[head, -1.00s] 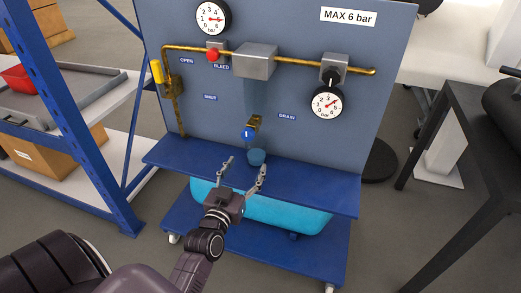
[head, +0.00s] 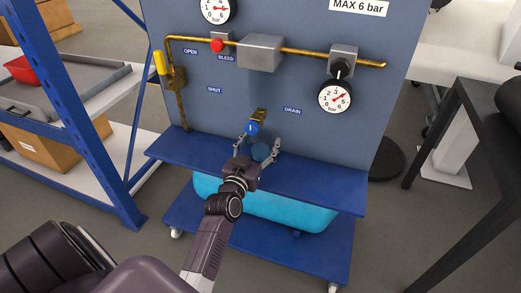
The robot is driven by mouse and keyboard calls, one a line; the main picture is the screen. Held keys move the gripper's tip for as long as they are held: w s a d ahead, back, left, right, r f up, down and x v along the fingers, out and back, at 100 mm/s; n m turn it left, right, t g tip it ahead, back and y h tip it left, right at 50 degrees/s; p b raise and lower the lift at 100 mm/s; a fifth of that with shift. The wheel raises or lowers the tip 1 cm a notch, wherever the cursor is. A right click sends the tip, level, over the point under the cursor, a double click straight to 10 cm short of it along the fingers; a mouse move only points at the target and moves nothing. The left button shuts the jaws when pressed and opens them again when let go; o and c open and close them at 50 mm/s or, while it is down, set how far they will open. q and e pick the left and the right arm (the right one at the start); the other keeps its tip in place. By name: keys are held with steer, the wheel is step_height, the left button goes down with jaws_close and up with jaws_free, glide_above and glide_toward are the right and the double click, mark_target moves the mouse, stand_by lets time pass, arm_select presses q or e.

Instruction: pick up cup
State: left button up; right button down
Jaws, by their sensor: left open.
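The cup (head: 261,152) is small and blue and stands on the blue shelf of the panel, under the drain tap with the blue handle (head: 252,128). My left gripper (head: 257,147) is open, with one finger to the left of the cup and one to the right. The cup's lower part is hidden behind the gripper. I cannot tell whether the fingers touch it. My right gripper is not in view.
A cyan tub (head: 280,208) sits below the shelf (head: 320,191). A blue rack (head: 97,130) stands at left, and a black table (head: 440,150) at right.

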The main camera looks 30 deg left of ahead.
arm_select(q)
steer(key=shift+c, duration=0.4)
steer(key=c, duration=1.2)
steer(key=shift+r, duration=0.15)
